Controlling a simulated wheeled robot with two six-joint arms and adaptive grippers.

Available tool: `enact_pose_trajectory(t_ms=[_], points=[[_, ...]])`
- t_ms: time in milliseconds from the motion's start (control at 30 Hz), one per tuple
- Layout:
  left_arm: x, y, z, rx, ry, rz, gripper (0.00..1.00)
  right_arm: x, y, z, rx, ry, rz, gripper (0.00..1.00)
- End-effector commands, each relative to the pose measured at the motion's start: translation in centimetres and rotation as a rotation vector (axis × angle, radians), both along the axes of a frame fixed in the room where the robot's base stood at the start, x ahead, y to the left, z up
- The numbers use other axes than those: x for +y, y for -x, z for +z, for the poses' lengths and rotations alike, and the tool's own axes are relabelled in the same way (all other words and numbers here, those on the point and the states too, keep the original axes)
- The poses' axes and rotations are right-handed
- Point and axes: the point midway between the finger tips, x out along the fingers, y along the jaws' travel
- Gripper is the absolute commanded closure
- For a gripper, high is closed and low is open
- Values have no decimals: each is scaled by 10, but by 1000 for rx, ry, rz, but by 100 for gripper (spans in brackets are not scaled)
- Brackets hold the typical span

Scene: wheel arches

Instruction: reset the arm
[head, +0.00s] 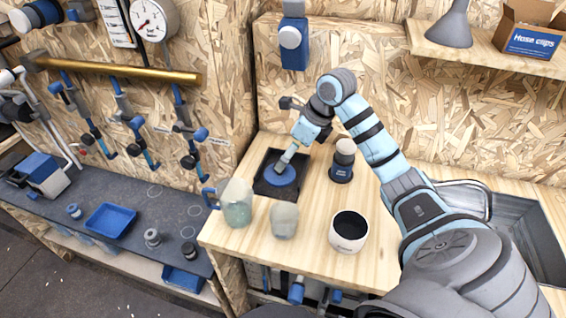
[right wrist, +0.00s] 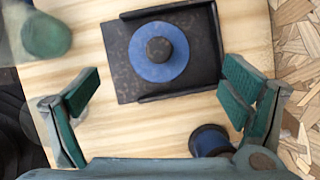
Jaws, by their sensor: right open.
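My right arm comes in from the right in the head view. Its gripper (head: 287,160) hangs over the black square tray (head: 262,186) on the wooden bench. In the right wrist view the gripper (right wrist: 165,85) is open, with its green pads wide apart and nothing between them. A blue disc with a dark centre knob (right wrist: 178,70) lies in the tray (right wrist: 122,72), ahead of the fingers. The gripper partly covers this blue disc (head: 281,178) in the head view. My left gripper is in neither view.
A greenish jug (head: 237,207), a cloudy jar (head: 284,220) and a white pot (head: 349,231) stand near the bench front. A dark-based jar (head: 342,163) stands right of the tray. A grey metal basin (head: 520,215) is at right. Bare wood lies between them.

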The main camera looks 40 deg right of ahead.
Motion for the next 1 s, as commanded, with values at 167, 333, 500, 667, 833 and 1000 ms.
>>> enact_pose_trajectory(t_ms=[167, 333, 500, 667, 833, 1000], points=[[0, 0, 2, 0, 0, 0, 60, -7, 14, 34, -1, 2, -1, 7], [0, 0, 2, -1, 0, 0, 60, -8, 18, 42, 1, 0, 0, 7], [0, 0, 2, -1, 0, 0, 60, -7, 17, 41, 1, 0, 0, 7], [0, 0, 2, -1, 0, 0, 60, -7, 17, 41, 1, 0, 0, 7], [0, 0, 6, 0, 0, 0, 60, -7, 17, 45, 1, 0, 0, 7], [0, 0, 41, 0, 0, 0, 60, -7, 17, 80, 1, 0, 0, 7]])
